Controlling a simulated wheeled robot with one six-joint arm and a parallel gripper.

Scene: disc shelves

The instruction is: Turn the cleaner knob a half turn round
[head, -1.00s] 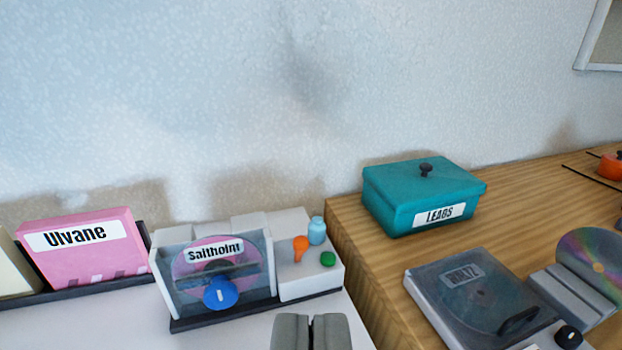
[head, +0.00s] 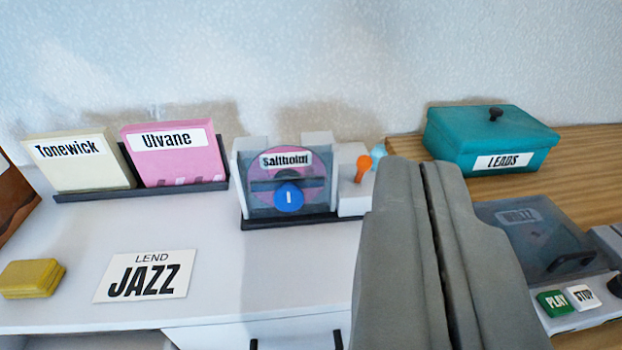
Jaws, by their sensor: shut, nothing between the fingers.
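The cleaner (head: 243,190) is a small clear-fronted case on the white cabinet top, with a disc labelled "Saltholm" (head: 303,165) inside. Its blue round knob (head: 289,197) sits at the lower front, with a short white upright mark on its face. My gripper (head: 426,168) is large in the foreground, right of the cleaner. Its two grey fingers are closed together with nothing between them. It is apart from the knob in the picture and hides part of the cleaner's white right-hand block (head: 351,201).
A rack holds a cream Tonewick case (head: 82,170) and a pink Ulvane case (head: 173,165). A JAZZ card (head: 146,276) and yellow block (head: 31,279) lie in front. At right are a teal LEADS box (head: 490,139) and a player (head: 530,240) with PLAY and STOP buttons.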

